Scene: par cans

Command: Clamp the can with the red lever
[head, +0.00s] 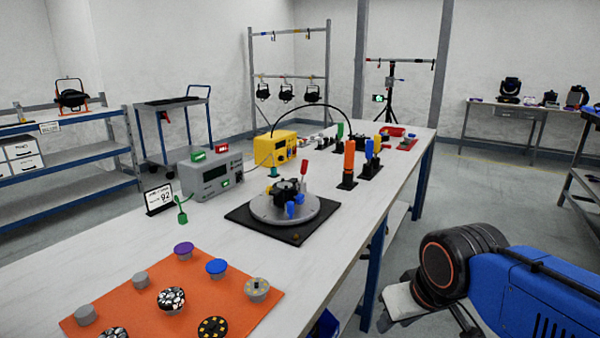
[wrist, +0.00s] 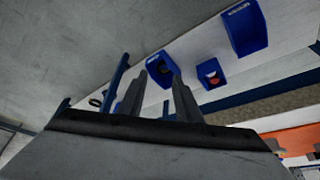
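A red lever (head: 304,167) stands up, slightly tilted, on a round grey turntable-like fixture (head: 262,212) in the head view. The fixture sits on a black square plate (head: 247,221) on the white bench. A small black part (head: 286,189) is at its centre, and blue knobs (head: 294,207) are at its front. I cannot tell which part is the can. My gripper (wrist: 159,82) shows in the wrist view with two fingers apart and nothing between them. It is away from the fixture, which is not in the wrist view.
An orange mat (head: 210,309) with several knobs and round parts lies at the near end of the bench (head: 335,250). Grey (head: 217,175) and yellow (head: 279,147) boxes stand behind the fixture. Orange and blue upright handles (head: 349,158) stand to its right. Blue bins (wrist: 243,27) show below.

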